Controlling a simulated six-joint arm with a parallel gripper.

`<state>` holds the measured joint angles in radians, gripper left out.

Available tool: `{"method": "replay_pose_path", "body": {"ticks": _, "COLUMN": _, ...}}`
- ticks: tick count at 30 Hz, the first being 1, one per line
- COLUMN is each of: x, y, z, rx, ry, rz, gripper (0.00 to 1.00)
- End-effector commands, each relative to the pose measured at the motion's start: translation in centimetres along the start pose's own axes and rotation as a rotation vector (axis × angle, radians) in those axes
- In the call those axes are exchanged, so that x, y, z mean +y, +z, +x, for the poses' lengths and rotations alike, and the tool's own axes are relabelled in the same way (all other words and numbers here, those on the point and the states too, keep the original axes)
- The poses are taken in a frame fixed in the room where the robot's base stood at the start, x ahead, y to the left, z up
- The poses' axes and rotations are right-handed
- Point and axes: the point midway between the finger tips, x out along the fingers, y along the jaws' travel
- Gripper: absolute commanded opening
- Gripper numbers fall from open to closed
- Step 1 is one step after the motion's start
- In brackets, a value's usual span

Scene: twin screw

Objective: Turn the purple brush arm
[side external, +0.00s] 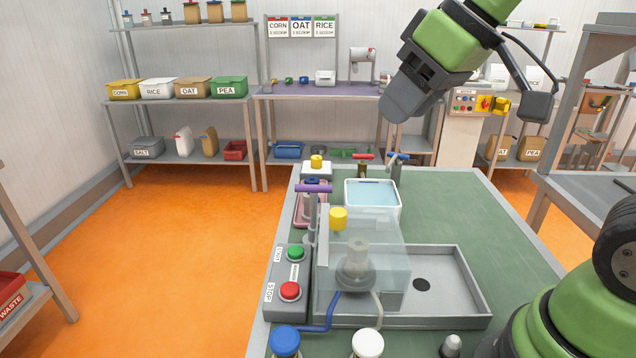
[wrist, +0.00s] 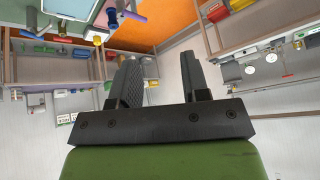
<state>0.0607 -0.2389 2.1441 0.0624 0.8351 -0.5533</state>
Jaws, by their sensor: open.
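The purple brush arm (side external: 313,188) is a short horizontal purple bar on top of an upright grey post. It stands at the left edge of the green bench, beside the clear housing (side external: 385,265). My gripper (side external: 395,108) is high above the back of the bench, up and to the right of the purple bar and well apart from it. In the wrist view my gripper (wrist: 159,62) shows two dark fingers spread apart with nothing between them.
A control box with a green button (side external: 296,253) and a red button (side external: 290,291) sits in front of the post. A yellow knob (side external: 338,218) is close at its right. A white water tub (side external: 372,197) stands behind. The grey tray (side external: 455,280) is at right.

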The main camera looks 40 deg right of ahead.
Motion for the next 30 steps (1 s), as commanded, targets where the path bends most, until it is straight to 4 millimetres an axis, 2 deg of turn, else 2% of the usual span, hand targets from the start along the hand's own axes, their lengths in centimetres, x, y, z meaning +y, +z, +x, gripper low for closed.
{"method": "replay_pose_path", "body": {"ticks": 3, "x": 1.7, "y": -3.0, "z": 3.5, "rx": -0.042, "ry": -0.003, "rz": -0.17, "gripper": 0.42}}
{"method": "replay_pose_path", "body": {"ticks": 6, "x": 3.2, "y": -4.8, "z": 6.7, "rx": -0.069, "ry": -0.011, "rz": -0.317, "gripper": 0.42}}
{"method": "replay_pose_path", "body": {"ticks": 10, "x": 5.1, "y": -6.3, "z": 10.9, "rx": -0.098, "ry": -0.025, "rz": -0.492, "gripper": 0.42}}
{"method": "replay_pose_path", "body": {"ticks": 15, "x": 6.8, "y": -7.0, "z": 14.8, "rx": -0.12, "ry": -0.042, "rz": -0.647, "gripper": 0.42}}
{"method": "replay_pose_path", "body": {"ticks": 18, "x": 7.3, "y": -7.0, "z": 15.9, "rx": -0.125, "ry": -0.047, "rz": -0.691, "gripper": 0.42}}
{"method": "replay_pose_path", "body": {"ticks": 23, "x": 7.4, "y": -6.9, "z": 17.4, "rx": -0.128, "ry": -0.051, "rz": -0.708, "gripper": 0.42}}
{"method": "replay_pose_path", "body": {"ticks": 30, "x": 7.4, "y": -6.2, "z": 21.7, "rx": -0.13, "ry": -0.051, "rz": -0.705, "gripper": 0.42}}
